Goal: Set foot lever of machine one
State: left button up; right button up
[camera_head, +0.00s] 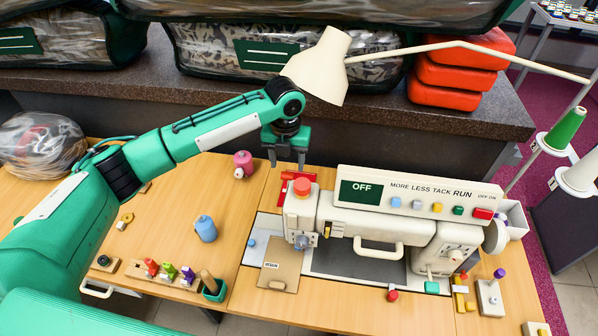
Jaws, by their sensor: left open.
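The white sewing machine (385,240) stands on the wooden table at the right, with a green panel reading OFF (361,192) and several coloured buttons on its top bar. A red round knob (301,186) sits on the left end of its head. I cannot tell for sure which part is the foot lever. My left gripper (287,160) points down behind and above the machine's left end. Its two fingers are apart, with nothing seen between them. My right gripper is not in view.
A cream lamp (320,66) hangs close above my left gripper. Bagged comforters (270,50) and red folded pieces (450,75) lie on the dark shelf behind. A pink spool (243,163), blue spool (205,228) and a peg rack (165,273) stand left of the machine.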

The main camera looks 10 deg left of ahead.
aim_at(287, 173)
pick_arm(q)
notch_tip(287, 173, down, 4)
jog(key=shift+s+a+r+p, duration=0.15)
jog(key=shift+p, duration=0.5)
notch_tip(287, 173, down, 2)
jog(key=shift+f+p, duration=0.1)
jog(key=shift+p, duration=0.2)
jog(key=shift+f, duration=0.6)
jog(key=c, duration=1.1)
grip_shut()
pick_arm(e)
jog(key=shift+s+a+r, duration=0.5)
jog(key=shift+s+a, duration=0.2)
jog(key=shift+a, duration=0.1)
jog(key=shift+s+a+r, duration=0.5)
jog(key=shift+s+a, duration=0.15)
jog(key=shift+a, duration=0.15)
